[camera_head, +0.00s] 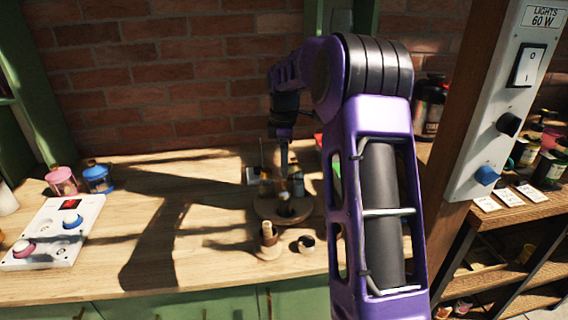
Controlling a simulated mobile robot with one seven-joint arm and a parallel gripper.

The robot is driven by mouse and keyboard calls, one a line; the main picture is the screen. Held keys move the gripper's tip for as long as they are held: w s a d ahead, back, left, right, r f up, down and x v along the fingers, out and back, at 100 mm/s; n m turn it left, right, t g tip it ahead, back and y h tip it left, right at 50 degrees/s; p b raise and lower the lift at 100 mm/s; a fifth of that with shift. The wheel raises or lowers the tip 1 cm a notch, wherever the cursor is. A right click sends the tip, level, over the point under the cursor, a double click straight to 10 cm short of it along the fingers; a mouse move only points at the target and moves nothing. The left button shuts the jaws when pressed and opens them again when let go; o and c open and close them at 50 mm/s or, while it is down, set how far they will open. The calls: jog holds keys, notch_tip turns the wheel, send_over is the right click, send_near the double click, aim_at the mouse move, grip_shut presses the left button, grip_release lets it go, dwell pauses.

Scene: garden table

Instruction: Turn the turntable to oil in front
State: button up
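The round wooden turntable (263,211) stands on the wooden worktop at the middle of the view. Several small bottles stand on it, among them an amber one (266,186) and a darker one with a pale label (297,183). The labels are too small to read, so I cannot tell which is the oil. My gripper (284,165) points down over the back of the turntable, close to the bottles. Its fingers are too small and partly hidden, so I cannot tell whether they are open or touch anything. My arm covers the right side of this area.
Before the turntable stand a small wooden piece (268,242) and a dark-topped cup (305,244). A pink jar (62,181), a blue jar (98,177) and a white control panel (54,232) are at left. A post with a switch box (505,100) stands at right.

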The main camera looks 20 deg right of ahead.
grip_shut()
dwell(1.2)
